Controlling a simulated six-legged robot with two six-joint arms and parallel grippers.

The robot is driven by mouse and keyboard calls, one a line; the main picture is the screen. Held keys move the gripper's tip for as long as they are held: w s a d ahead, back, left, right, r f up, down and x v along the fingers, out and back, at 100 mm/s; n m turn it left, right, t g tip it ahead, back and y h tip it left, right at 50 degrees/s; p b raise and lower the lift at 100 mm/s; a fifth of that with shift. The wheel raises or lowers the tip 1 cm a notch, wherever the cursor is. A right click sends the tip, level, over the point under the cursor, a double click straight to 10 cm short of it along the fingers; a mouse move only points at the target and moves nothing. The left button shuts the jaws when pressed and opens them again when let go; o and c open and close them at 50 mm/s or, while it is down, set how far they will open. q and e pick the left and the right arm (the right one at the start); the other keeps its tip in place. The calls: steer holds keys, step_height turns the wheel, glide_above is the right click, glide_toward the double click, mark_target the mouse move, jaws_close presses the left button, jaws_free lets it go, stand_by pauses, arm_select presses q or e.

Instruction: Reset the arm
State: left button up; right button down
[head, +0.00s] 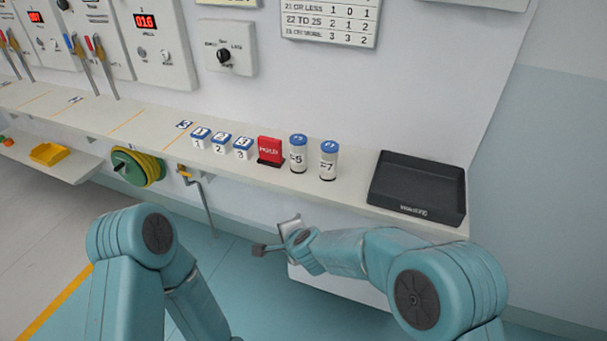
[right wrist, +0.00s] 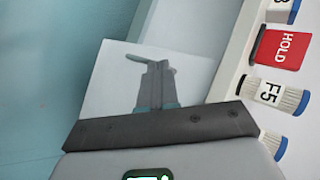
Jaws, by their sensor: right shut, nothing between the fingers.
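My right arm reaches in from the right in the head view, low in front of the shelf. Its gripper (head: 272,241) is shut and empty, below the shelf edge and apart from the things on it. My left arm (head: 150,235) is bent at the lower left with its forearm running down out of the frame. The left gripper is out of view.
The shelf (head: 343,196) holds several numbered blocks (head: 220,141), a red HOLD sign (head: 270,150), two blue-capped cylinders (head: 298,155) and a black tray (head: 418,187). A green and yellow reel (head: 140,167) and a crank handle (head: 200,190) hang at its front. The floor in front is clear.

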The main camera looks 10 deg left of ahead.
steer(key=s+d+f+m+g+h+p, duration=0.15)
steer(key=d+f, duration=0.35)
steer(key=d, duration=0.6)
steer(key=s+d+f+g+h+p, duration=0.15)
steer(key=d+f, duration=0.35)
steer(key=d, duration=0.6)
steer(key=s+d+f+n+g+p, duration=0.1)
steer(key=s+d+f, duration=0.15)
steer(key=s, duration=0.35)
steer(key=s+d+f+n+g, duration=0.1)
steer(key=s+d, duration=0.3)
steer(key=s, duration=0.2)
steer(key=s+a+n+g+y, duration=0.1)
steer(key=s+a+n+g, duration=0.1)
steer(key=s+n, duration=0.6)
steer(key=s, duration=0.6)
steer(key=shift+r+y, duration=0.2)
steer(key=shift+y, duration=0.1)
steer(key=shift+a, duration=0.1)
